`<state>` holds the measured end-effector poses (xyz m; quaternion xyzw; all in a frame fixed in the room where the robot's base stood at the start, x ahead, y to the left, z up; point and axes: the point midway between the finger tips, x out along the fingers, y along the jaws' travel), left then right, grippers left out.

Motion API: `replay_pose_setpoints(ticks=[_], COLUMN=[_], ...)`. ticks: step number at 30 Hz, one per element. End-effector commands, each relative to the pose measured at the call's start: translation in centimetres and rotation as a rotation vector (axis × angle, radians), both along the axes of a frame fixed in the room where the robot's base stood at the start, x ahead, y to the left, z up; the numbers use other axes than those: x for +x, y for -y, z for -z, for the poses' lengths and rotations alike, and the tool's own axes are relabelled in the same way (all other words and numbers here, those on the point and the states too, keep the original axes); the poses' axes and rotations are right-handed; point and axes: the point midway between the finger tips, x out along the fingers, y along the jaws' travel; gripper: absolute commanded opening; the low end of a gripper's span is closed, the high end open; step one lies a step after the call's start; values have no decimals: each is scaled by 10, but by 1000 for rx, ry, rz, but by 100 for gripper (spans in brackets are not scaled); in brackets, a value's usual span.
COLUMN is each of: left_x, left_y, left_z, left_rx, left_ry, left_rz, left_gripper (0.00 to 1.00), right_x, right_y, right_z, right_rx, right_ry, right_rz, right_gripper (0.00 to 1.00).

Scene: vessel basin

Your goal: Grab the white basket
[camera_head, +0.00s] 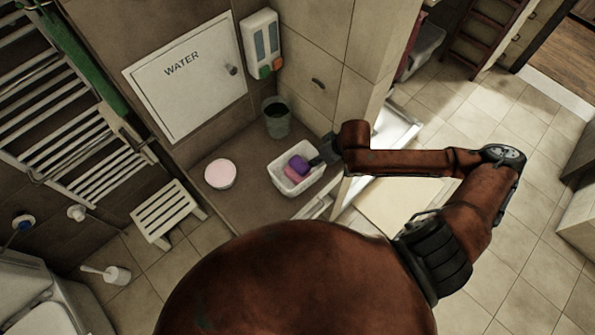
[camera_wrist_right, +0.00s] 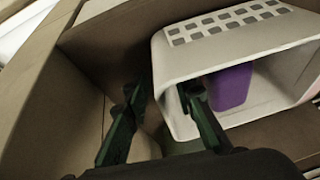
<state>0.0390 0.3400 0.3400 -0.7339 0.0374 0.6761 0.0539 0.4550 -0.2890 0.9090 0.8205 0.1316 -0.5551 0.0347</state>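The white basket (camera_head: 311,178) stands on the brown ledge with a purple item (camera_head: 299,164) and a pink item (camera_head: 291,174) inside. My right gripper (camera_head: 318,156) is at its right rim. In the right wrist view, the basket (camera_wrist_right: 245,38) shows its slotted side wall and the purple item (camera_wrist_right: 231,87). The dark fingers of my right gripper (camera_wrist_right: 160,92) are spread apart. One finger is outside the basket and the other overlaps its opening, with the rim between them. Whether they touch the rim cannot be told. My left gripper is out of view.
A dark bin (camera_head: 277,119) stands behind the basket, and a round pink-topped container (camera_head: 220,173) sits to its left on the ledge (camera_head: 246,160). A tiled wall edge (camera_head: 375,85) rises close by my right forearm. A white stool (camera_head: 168,212) is at left.

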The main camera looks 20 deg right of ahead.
Motion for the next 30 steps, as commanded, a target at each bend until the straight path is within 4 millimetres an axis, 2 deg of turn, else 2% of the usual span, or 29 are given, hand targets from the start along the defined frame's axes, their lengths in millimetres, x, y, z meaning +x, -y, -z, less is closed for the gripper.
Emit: replay_pose_setpoints(ticks=[3, 11, 21, 30], left_x=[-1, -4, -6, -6], left_y=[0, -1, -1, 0], left_z=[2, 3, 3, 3], left_rx=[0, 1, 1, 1], left_ry=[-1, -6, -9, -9], left_rz=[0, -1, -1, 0], left_gripper=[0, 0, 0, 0], right_x=[4, 5, 5, 5], right_y=[-3, -3, -3, -3], right_z=[11, 12, 12, 12], right_rx=[2, 0, 0, 0], right_ry=[-1, -1, -1, -1], right_rz=[-1, -3, -3, -3], right_gripper=[24, 24, 0, 0])
